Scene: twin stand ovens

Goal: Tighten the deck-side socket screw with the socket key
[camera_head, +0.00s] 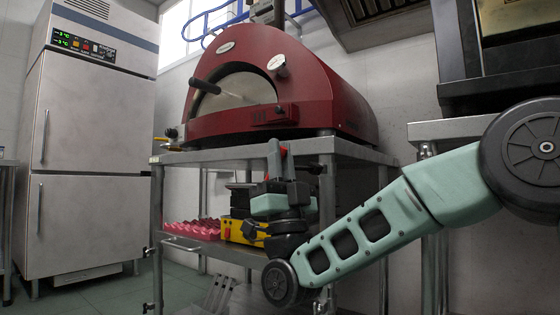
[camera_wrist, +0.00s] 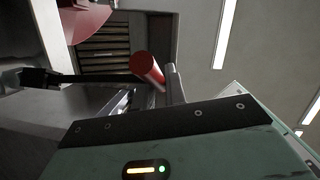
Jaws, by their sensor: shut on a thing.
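My gripper (camera_head: 277,158) points up at the front of the steel stand, just below the red oven (camera_head: 265,85). It is shut on a small red-handled tool, which I take to be the socket key (camera_head: 284,151). In the wrist view the key's red round handle (camera_wrist: 148,68) stands beyond the dark edge of my gripper's body, with a bright metal rod beside it. My fingertips are not clear there. I cannot make out the deck-side socket screw in either view, nor whether the key touches it.
The stand's top deck (camera_head: 240,152) is close to my gripper. On its lower shelf are a pink-red tray (camera_head: 192,229) and a yellow box (camera_head: 240,232). A tall steel fridge (camera_head: 95,140) stands at left. A second stand and dark oven are at right. The floor at front left is clear.

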